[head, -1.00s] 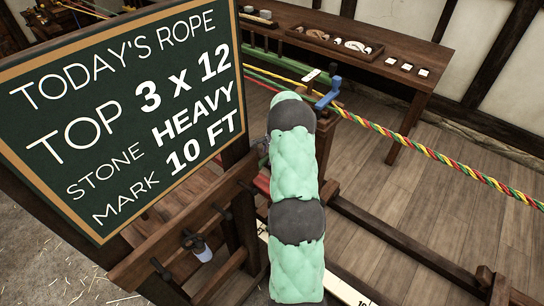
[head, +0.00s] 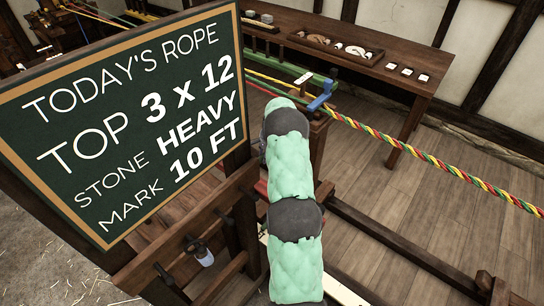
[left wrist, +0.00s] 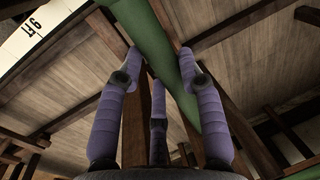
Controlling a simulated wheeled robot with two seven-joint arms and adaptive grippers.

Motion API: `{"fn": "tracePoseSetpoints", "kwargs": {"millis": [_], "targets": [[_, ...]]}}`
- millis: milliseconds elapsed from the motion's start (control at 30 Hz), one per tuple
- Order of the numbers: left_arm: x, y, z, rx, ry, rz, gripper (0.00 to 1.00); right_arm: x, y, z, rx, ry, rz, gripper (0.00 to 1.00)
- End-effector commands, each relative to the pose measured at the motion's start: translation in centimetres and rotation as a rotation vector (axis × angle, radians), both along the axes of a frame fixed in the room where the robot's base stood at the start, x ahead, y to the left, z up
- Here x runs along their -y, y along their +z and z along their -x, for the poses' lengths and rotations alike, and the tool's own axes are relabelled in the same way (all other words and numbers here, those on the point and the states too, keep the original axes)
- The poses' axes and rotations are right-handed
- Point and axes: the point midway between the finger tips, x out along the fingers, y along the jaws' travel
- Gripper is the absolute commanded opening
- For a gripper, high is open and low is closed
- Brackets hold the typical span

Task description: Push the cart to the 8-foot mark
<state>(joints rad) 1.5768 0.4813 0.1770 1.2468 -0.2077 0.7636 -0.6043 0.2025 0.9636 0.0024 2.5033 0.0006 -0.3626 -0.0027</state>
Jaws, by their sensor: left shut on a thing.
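My left arm, mint and grey, fills the middle of the head view and hides its gripper there. In the left wrist view the purple fingers of my left gripper (left wrist: 158,55) are closed around a green bar (left wrist: 172,50), which seems to be part of the cart. Beyond the arm in the head view, a wooden body with a blue fitting (head: 322,97), probably the cart, meets the striped rope (head: 430,163); most of it is hidden. A white scale (left wrist: 32,30) reads 9 ft in the left wrist view. I do not see an 8-foot mark. My right gripper is out of view.
A chalkboard (head: 130,120) at left reads TOP 3 x 12, STONE HEAVY, MARK 10 FT. A wooden rack with hooks (head: 190,250) stands below it. A long table (head: 400,75) with a tray and small blocks stands at the back. Wooden rails (head: 400,245) run at lower right.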

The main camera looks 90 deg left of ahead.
Motion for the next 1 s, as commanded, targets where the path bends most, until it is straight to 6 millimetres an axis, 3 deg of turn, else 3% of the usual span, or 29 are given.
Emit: {"fn": "tracePoseSetpoints", "kwargs": {"millis": [400,433,500,867,1000], "targets": [[-0.8,0.0,0.9,0.001,-0.001,-0.003,0.0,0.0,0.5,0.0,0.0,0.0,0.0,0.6],[-0.8,0.0,0.9,0.001,-0.001,-0.003,0.4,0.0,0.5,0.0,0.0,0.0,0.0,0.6],[-0.8,0.0,0.9,0.001,0.0,-0.002,0.6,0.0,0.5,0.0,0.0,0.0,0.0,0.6],[-0.8,0.1,0.8,0.001,0.0,-0.001,0.61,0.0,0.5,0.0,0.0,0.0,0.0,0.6],[-0.7,1.2,0.7,0.001,-0.001,-0.004,0.61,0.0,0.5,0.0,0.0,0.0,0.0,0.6]]}}
